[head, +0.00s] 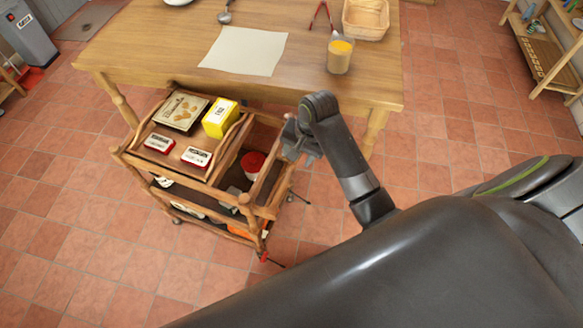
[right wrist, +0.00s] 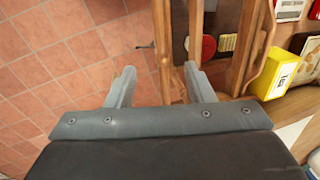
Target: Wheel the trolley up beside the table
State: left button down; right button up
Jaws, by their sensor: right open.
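The wooden trolley (head: 130,158) stands on the tiled floor along the front side of the wooden table (head: 130,50), close to its edge. In the head view my right gripper (head: 290,148) is at the trolley's right end, by its upper rail. In the right wrist view the right gripper (right wrist: 162,84) is open, with a wooden rail of the trolley (right wrist: 162,45) showing between and beyond its fingers. I cannot tell whether the fingers touch it. My left gripper is not in view.
The trolley carries a yellow box (head: 220,118), a picture tin (head: 181,110), small red-and-white tins (head: 196,156) and a red-lidded jar (head: 252,164). On the table are a paper sheet (head: 245,51), a glass (head: 340,56) and a basket (head: 366,18).

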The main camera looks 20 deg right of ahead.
aim_at(286, 181)
jog(key=b+x, duration=0.2)
jog(key=x, duration=1.4)
jog(key=shift+a+f, duration=0.15)
jog(key=shift+f, duration=0.05)
grip_shut()
jog(key=shift+s+a+r+p, duration=0.15)
jog(key=shift+s+a+p, duration=0.05)
jog(key=shift+s+p, duration=0.2)
jog(key=s+a+p, duration=0.5)
jog(key=s+p, duration=0.1)
jog(key=s, duration=0.2)
jog(key=shift+a, duration=0.3)
jog(key=shift+o, duration=0.2)
grip_release()
jog(key=shift+w, duration=0.1)
